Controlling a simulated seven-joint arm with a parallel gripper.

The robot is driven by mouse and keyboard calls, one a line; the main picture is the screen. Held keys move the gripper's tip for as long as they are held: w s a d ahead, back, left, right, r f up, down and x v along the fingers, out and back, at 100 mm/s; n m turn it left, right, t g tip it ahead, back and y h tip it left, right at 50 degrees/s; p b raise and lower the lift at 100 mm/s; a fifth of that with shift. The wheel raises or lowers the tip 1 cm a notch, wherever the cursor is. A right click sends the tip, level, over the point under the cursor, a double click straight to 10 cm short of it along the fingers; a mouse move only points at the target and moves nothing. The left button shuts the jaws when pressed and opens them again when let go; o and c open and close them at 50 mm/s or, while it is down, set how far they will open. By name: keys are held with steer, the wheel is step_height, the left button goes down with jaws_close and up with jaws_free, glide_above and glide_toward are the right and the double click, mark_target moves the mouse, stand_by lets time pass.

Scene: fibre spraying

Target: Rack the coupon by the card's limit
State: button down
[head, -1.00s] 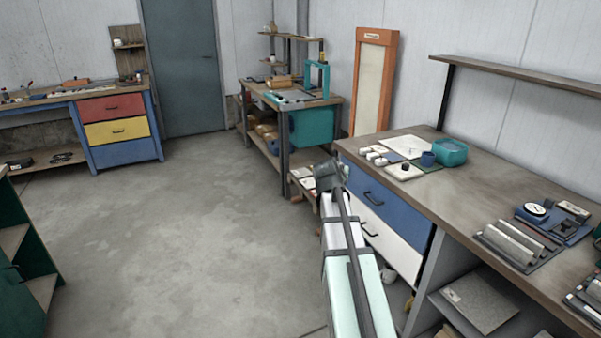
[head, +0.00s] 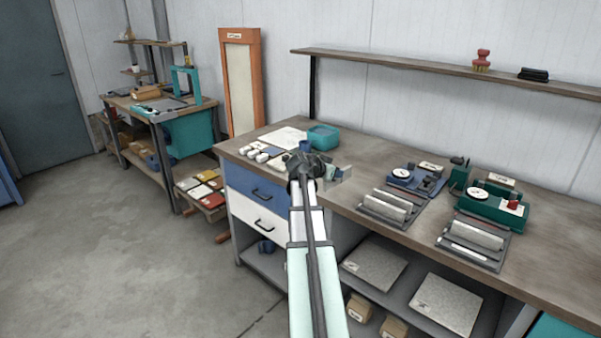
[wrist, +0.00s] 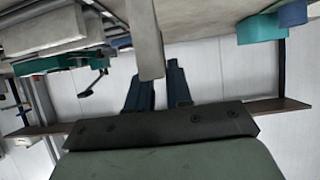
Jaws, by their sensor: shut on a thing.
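My gripper (head: 308,168) is over the front of the workbench, left of the racks. In the wrist view its dark fingers (wrist: 158,88) are shut on a pale grey-beige coupon (wrist: 147,38), which shows edge-on. In the head view the coupon (head: 339,175) is partly hidden by my gripper. Two grey racks stand on the bench, a left one (head: 366,212) and a right one (head: 446,245), both with slabs in them. Behind them are a blue dial gauge (head: 402,175) and a green one (head: 478,195). Small labelled cards (head: 431,167) stand nearby, their text too small to read.
A teal tub (head: 323,137), a white sheet (head: 284,138) and several small pale pieces (head: 262,154) lie at the bench's left end. A shelf (head: 450,70) runs above the bench. Bare bench top (head: 375,160) lies between the tub and the gauges.

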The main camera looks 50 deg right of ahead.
steer(key=s+d+m+g+y, duration=0.2)
steer(key=s+d+m+g, duration=0.1)
steer(key=s, duration=1.2)
steer(key=s+d+m+g+y, duration=0.2)
steer(key=s+d+m+g, duration=0.2)
steer(key=s, duration=1.1)
steer(key=s+d+r+m+g+y, duration=0.1)
steer(key=s+d+m+g+y, duration=0.2)
steer(key=s, duration=1.2)
steer(key=d+m, duration=0.2)
steer(key=d, duration=0.3)
steer(key=shift+d+m+g, duration=0.4)
steer(key=shift+w+f, duration=0.1)
steer(key=shift+f, duration=3.1)
steer(key=shift+f, duration=0.1)
steer(key=c, duration=0.9)
jaws_free()
steer(key=shift+c, duration=0.2)
